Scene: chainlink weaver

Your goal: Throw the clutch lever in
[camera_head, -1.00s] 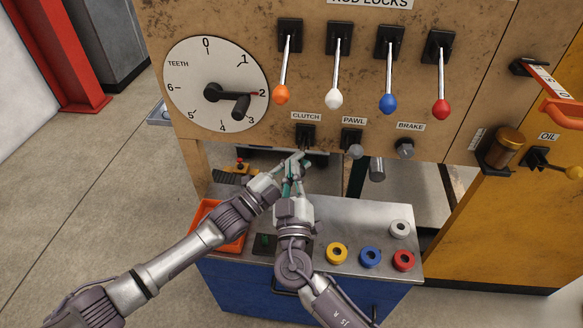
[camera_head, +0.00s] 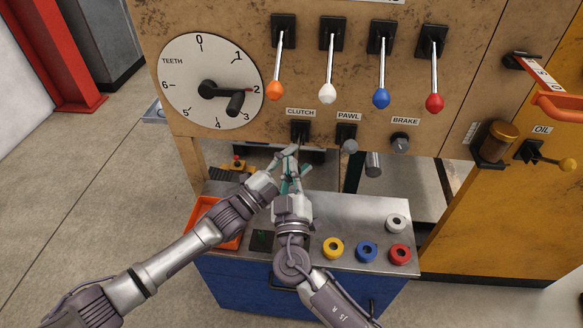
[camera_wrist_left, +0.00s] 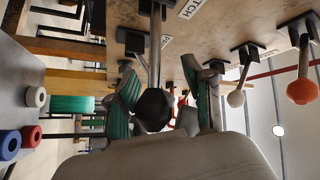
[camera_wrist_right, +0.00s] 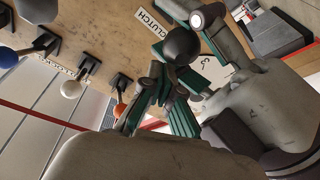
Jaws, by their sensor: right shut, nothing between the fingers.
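The clutch lever has a black mount (camera_head: 300,131) under the CLUTCH label on the panel. Its rod and black knob (camera_wrist_left: 153,110) stick out toward me in the left wrist view. My left gripper (camera_wrist_left: 165,95) is open, with its green-padded fingers on either side of the knob; I cannot tell whether they touch it. The knob also shows in the right wrist view (camera_wrist_right: 183,45). My right gripper (camera_wrist_right: 160,85) is shut and empty, close beside the knob and the left fingers. In the head view the two grippers overlap below the label, hiding the knob.
The pawl lever (camera_head: 349,146) and brake knob (camera_head: 400,143) are to the right. Four rod lock levers hang above, the orange one (camera_head: 275,90) nearest. A metal-topped cabinet (camera_head: 350,215) with coloured rings and an orange tray (camera_head: 207,236) stands below.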

